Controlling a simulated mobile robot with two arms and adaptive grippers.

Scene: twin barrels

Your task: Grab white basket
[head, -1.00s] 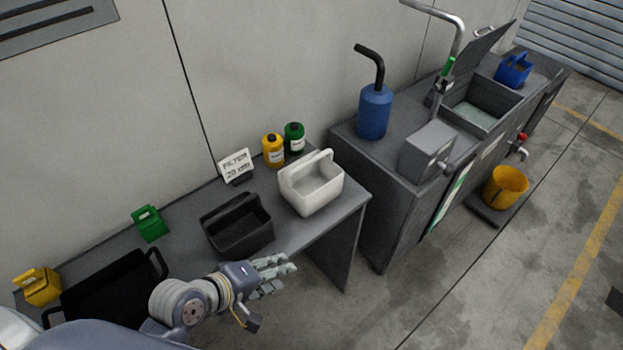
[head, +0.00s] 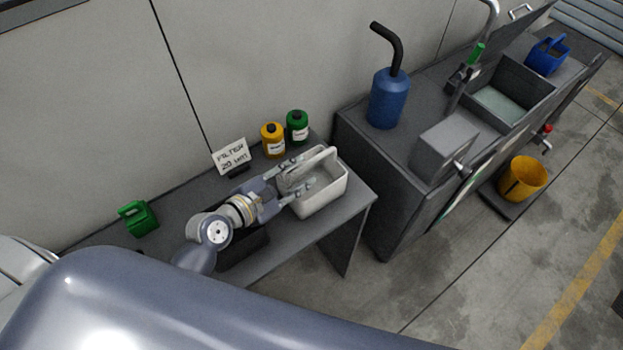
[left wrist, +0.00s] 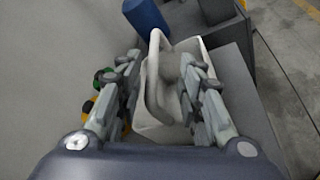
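The white basket (head: 324,193) stands upright near the right end of the grey table in the head view, its handle raised. My left gripper (head: 294,174) is at the basket's left side with its fingers spread apart. In the left wrist view, the fingers of the left gripper (left wrist: 162,88) are open, one on each side of the basket's handle (left wrist: 152,75). The white basket (left wrist: 188,52) lies between and beyond them. I cannot tell whether a finger touches it. My right gripper is in neither view.
A black basket (head: 240,251) is partly hidden under my left arm. A yellow bottle (head: 273,142), a green bottle (head: 297,128) and a filter sign (head: 231,157) stand behind. A cabinet with a blue canister (head: 388,99) stands right.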

